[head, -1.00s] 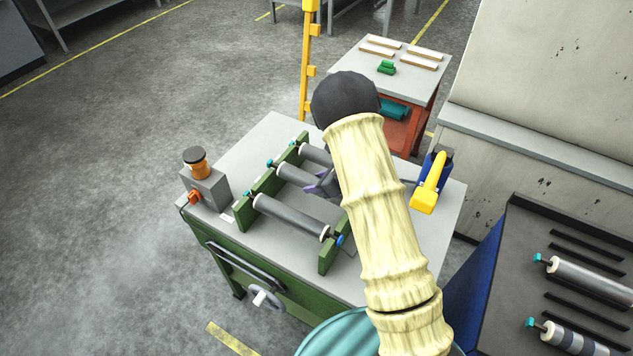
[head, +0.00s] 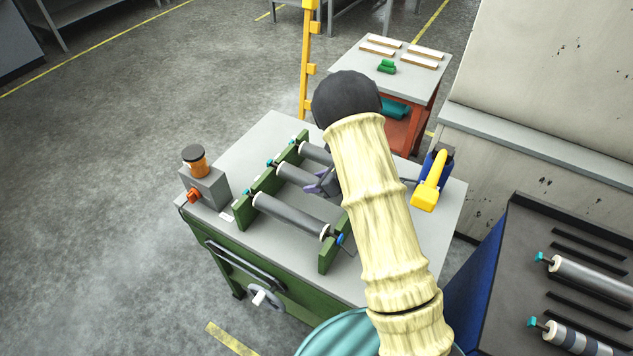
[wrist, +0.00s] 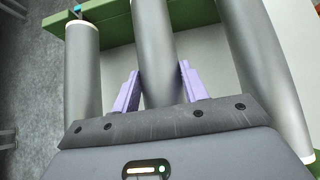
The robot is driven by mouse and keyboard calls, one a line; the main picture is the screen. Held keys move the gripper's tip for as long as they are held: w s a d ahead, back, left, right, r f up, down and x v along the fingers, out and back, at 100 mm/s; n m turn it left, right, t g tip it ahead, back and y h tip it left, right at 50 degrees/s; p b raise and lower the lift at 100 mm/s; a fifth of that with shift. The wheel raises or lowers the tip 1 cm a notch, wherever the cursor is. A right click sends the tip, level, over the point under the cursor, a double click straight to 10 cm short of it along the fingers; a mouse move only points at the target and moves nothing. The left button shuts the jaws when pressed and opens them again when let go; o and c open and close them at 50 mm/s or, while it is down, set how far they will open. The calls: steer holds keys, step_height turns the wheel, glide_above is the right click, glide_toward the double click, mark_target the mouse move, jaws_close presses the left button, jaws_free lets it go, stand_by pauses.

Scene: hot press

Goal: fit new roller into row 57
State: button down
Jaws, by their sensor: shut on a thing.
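Three grey rollers lie side by side across a green rack (head: 253,205) on the table. The middle roller (head: 292,174) is between the near roller (head: 290,213) and the far roller (head: 314,152). My gripper (head: 322,186) is shut on the middle roller, largely hidden behind my arm in the head view. In the wrist view its purple fingers (wrist: 160,90) stand on either side of the middle roller (wrist: 153,50), with another roller on each side. The far end of the middle roller is hidden by my arm. I cannot read any row number.
A grey box with an orange and black top (head: 205,182) stands at the table's left. A yellow-handled tool (head: 430,182) is at its right. A dark bench (head: 520,250) at right holds two more rollers (head: 590,276). A red cart (head: 410,65) stands behind.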

steer(key=shift+f+b, duration=0.15)
steer(key=shift+b, duration=0.15)
stand_by(0.4)
steer(key=c, duration=0.7)
jaws_free()
steer(key=b+v, duration=0.3)
steer(key=v, duration=1.4)
steer(key=shift+s+d, duration=0.15)
steer(key=shift+d, duration=0.05)
